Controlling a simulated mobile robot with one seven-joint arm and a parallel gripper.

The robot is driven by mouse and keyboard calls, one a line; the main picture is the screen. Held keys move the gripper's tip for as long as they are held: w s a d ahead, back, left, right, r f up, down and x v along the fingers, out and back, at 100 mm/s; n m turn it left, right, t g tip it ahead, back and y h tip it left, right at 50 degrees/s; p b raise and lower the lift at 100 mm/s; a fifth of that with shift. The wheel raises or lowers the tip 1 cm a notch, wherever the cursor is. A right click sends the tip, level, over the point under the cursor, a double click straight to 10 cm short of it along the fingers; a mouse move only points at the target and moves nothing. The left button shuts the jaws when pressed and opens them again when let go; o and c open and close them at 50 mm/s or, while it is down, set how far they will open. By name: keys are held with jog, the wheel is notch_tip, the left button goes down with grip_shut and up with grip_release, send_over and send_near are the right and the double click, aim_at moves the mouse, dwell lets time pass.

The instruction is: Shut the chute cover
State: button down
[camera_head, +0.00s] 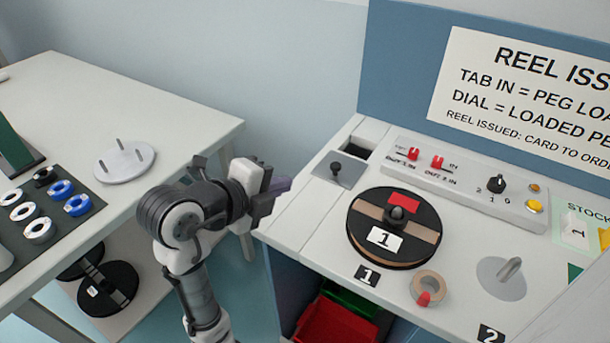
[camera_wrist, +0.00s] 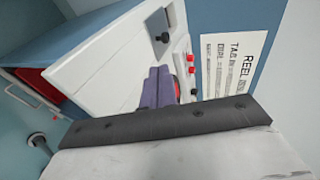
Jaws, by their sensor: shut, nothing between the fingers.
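The chute cover (camera_head: 327,174) is a grey plate with a black knob. It lies on the white counter in front of a dark square opening (camera_head: 354,145), which shows uncovered. The cover (camera_wrist: 155,24) also shows near the top of the wrist view, knob up. My gripper (camera_head: 283,187) is shut and empty, above the counter's left edge, to the left of the cover and apart from it. In the wrist view its purple fingers (camera_wrist: 158,86) are together, pointing towards the counter.
A red bin (camera_head: 333,322) sits below. A white table (camera_head: 120,100) with small reels stands left, across a gap.

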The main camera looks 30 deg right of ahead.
aim_at(333, 169)
jog(key=shift+s+d+f, duration=0.1)
jog(key=shift+d+f, duration=0.15)
jog(key=p+x, duration=0.1)
jog(key=x, duration=0.3)
jog(key=p+x, duration=0.1)
jog(key=x, duration=0.4)
jog(key=r+p+x, duration=0.1)
jog(key=x, duration=0.3)
jog(key=shift+w+d, duration=0.2)
jog(key=shift+d, duration=0.15)
